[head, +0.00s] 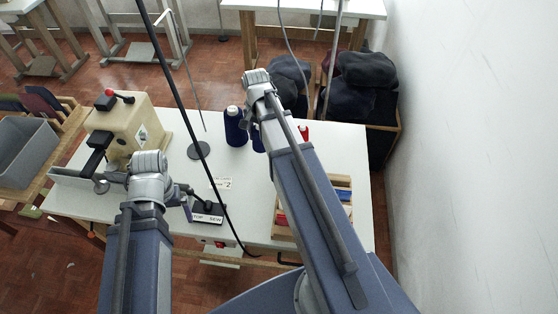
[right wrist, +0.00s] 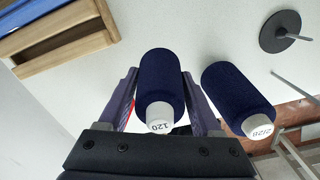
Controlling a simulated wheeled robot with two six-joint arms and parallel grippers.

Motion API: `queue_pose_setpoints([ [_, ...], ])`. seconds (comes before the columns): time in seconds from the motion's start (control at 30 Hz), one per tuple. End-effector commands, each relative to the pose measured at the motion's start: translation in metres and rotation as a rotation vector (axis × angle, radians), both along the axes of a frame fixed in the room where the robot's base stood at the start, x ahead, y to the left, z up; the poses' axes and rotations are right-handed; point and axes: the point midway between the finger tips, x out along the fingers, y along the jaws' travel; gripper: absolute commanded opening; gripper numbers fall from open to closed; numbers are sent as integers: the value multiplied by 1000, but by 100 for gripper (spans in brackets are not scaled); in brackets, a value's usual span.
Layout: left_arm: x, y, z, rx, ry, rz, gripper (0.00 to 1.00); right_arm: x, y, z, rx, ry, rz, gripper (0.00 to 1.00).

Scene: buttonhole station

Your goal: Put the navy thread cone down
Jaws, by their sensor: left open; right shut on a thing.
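A navy thread cone (right wrist: 160,80) with a white end marked 120 sits between the fingers of my right gripper (right wrist: 163,100), which is shut on it. In the head view this cone (head: 258,139) is mostly hidden by my right gripper (head: 255,118). I cannot tell whether its base touches the white table (head: 225,182). A second, larger-looking navy cone (head: 235,127) stands just left of it; in the right wrist view it is the other cone (right wrist: 236,95), beside the right finger and apart from it. My left gripper (head: 190,203) is open over the table's front left.
A beige machine (head: 128,130) stands at the table's left. A dark round stand base (head: 199,150) with a thin rod is left of the cones. A small red thing (head: 304,131) and a wooden rack (head: 343,182) are right of my arm. Mid-table is fairly clear.

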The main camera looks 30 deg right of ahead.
Motion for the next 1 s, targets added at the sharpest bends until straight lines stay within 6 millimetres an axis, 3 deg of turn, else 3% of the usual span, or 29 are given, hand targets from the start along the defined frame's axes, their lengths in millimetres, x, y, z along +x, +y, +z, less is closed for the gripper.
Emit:
queue_pose_setpoints([
  [0.27, -1, 0, -3, 0, 0, 0, 100, -3, 5, -3, 0, 0, -6, 6],
  [0.7, -1, 0, -60, 0, 0, 0, 100, -3, 5, -60, 0, 0, -6, 6],
  [1.0, -1, 0, -66, 0, 0, 0, 100, -3, 5, -66, 0, 0, -6, 6],
])
